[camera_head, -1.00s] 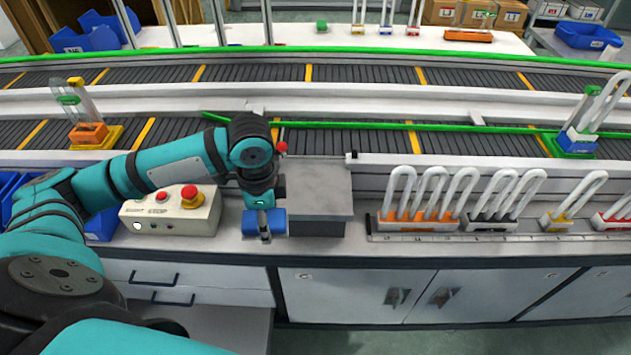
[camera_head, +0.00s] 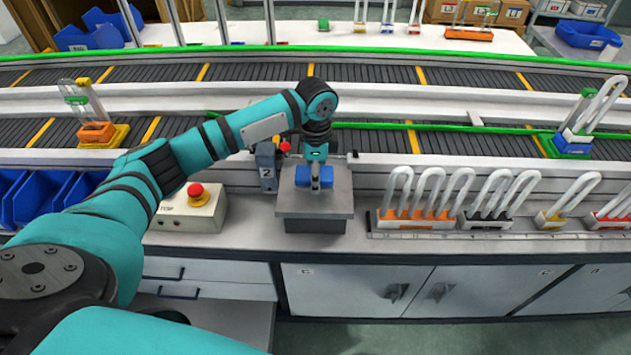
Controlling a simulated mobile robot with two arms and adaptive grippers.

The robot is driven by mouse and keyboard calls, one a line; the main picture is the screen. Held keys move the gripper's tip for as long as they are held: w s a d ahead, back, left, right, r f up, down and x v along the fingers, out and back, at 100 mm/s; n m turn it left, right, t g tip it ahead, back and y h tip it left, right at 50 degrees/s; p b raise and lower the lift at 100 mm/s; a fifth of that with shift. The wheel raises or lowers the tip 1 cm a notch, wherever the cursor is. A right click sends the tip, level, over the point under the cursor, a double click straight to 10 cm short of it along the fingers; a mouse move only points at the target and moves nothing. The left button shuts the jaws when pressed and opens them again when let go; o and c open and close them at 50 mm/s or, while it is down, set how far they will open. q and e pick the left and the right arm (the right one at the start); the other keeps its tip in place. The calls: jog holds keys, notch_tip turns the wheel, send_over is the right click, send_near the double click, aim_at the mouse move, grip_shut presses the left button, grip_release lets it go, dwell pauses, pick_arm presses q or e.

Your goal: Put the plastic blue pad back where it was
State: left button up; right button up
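My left arm comes in from the left, and its gripper (camera_head: 316,185) points down over the grey block (camera_head: 335,208) on the counter. It appears shut on the blue pad (camera_head: 303,180), whose ends show on both sides of the fingers. The pad is over the block's flat top; I cannot tell whether it touches it. The fingers hide the pad's middle. My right gripper is not in view.
A grey post marked 2 (camera_head: 266,168) stands left of the block. A button box (camera_head: 190,212) with a red knob and blue bins (camera_head: 75,190) are further left. Racks of white loops, including an orange-based one (camera_head: 415,220), line the counter at right. The conveyor (camera_head: 400,140) runs behind.

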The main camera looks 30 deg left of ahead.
pick_arm(q)
notch_tip(320, 180, down, 2)
jog(key=shift+s+f+p, duration=0.1)
jog(key=shift+f+p, duration=0.05)
jog(key=shift+p, duration=0.15)
jog(key=shift+f, duration=0.35)
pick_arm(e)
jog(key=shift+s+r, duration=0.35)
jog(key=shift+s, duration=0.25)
pick_arm(q)
jog(key=shift+f, duration=0.1)
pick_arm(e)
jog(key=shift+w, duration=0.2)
pick_arm(q)
jog(key=o, duration=1.1)
jog(key=shift+o, duration=0.6)
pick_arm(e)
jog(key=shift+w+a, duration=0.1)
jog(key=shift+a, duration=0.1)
